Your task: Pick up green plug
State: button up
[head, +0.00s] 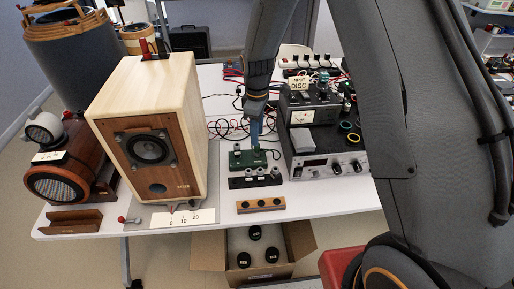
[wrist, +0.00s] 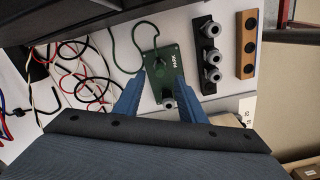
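In the wrist view a dark green plug (wrist: 156,64) with a green cable sits on a green plate (wrist: 170,47) marked "PARK". The plate also shows in the head view (head: 236,160) on the white table. My gripper (wrist: 162,76) is open, its two blue fingers spread above the plate, tips on either side near the plug. No contact with the plug is visible. In the head view my gripper (head: 256,142) points down over the plate and partly hides it, so the plug is hard to make out there.
A black strip with several grey jacks (wrist: 211,56) and a wooden strip with holes (wrist: 247,46) lie beside the plate. A wooden speaker (head: 150,130) stands left, and a metal instrument (head: 330,165) close on the right. Loose wires (wrist: 85,70) lie nearby.

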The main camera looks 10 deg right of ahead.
aim_at(257, 149)
jog(key=shift+f+p, duration=1.4)
jog(key=shift+f, duration=1.55)
grip_shut()
